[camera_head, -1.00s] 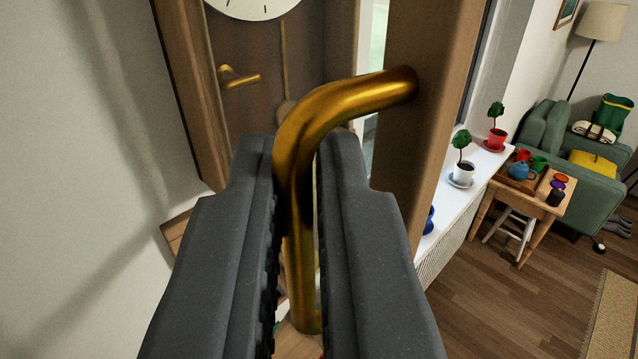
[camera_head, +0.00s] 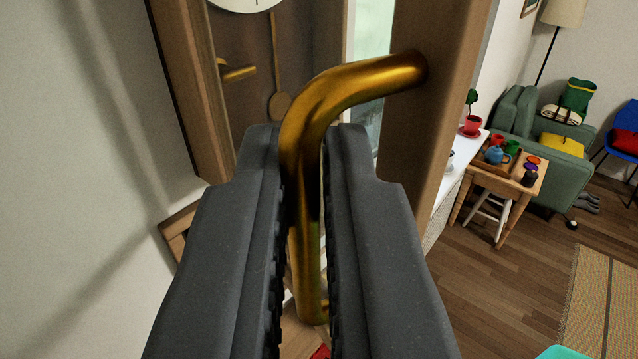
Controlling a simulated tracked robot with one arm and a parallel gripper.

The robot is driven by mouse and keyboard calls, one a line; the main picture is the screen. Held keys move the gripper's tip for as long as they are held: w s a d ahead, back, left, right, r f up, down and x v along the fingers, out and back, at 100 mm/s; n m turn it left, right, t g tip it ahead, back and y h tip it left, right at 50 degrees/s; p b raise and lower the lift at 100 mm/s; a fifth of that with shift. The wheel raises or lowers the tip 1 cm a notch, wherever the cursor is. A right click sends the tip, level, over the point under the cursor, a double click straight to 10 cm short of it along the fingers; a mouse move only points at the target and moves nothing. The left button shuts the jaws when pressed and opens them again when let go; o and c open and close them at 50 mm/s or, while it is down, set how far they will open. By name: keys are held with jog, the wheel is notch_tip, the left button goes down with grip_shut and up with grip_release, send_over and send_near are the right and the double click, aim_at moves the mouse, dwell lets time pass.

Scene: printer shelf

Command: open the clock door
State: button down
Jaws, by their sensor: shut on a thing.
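My gripper (camera_head: 305,150) is shut on a bent brass handle (camera_head: 352,84), with one dark grey finger on each side of its long bar. The handle's upper end joins a wooden door stile (camera_head: 428,120) on the right. The clock case (camera_head: 190,90) is behind and to the left, with the bottom of a white dial (camera_head: 243,4), a pendulum (camera_head: 280,106) and a small brass lever (camera_head: 237,71) in view. The door stands open, its stile apart from the case's left side. The hinge side is hidden.
Bare wall (camera_head: 80,130) lies close on the left. To the right are a white sill (camera_head: 452,192) with a potted plant (camera_head: 472,118), a small wooden table (camera_head: 512,186) with a tray of items, and a green armchair (camera_head: 570,175).

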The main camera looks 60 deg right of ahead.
jog(key=c, duration=1.7)
grip_release()
jog(key=shift+w+d+f, duration=0.1)
jog(key=shift+w+f, duration=0.05)
jog(key=shift+f, duration=0.15)
jog(key=shift+o, duration=0.8)
jog(key=shift+w, duration=0.35)
jog(key=shift+s+r, duration=0.15)
jog(key=shift+s, duration=0.2)
jog(key=shift+w, duration=0.1)
